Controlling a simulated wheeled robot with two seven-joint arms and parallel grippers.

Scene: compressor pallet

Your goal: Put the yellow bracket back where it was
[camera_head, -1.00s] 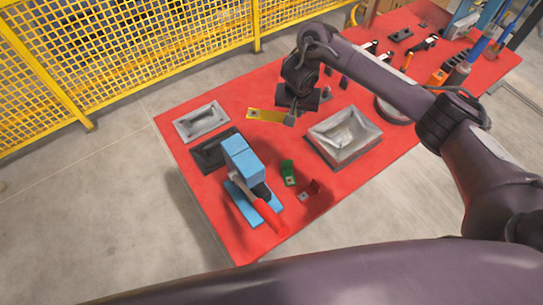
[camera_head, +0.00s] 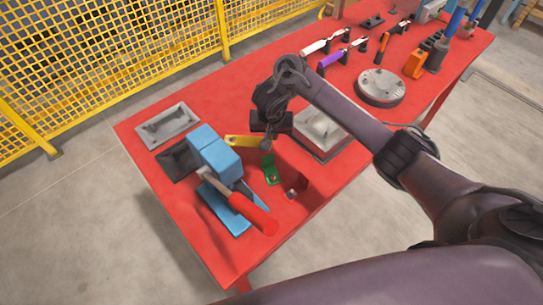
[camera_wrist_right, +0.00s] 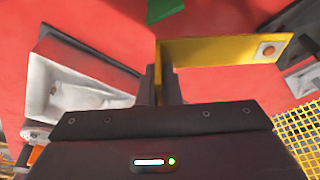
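The yellow bracket (camera_head: 238,141) is a flat L-shaped strip with a hole near its far end. My right gripper (camera_head: 267,142) is shut on its bent end and holds it over the red table. In the right wrist view the two fingers (camera_wrist_right: 163,85) pinch the yellow bracket (camera_wrist_right: 225,51), whose long arm points right. A green bracket (camera_head: 270,170) stands close in front of the gripper, with a red bracket (camera_head: 298,186) to its right. The left gripper does not show.
A blue clamp block with a red-handled tool (camera_head: 250,212) stands at front left. A grey tray (camera_head: 168,125) and a dark tray (camera_head: 178,160) lie at left. Yellow fence (camera_head: 120,60) runs behind the table (camera_head: 215,92).

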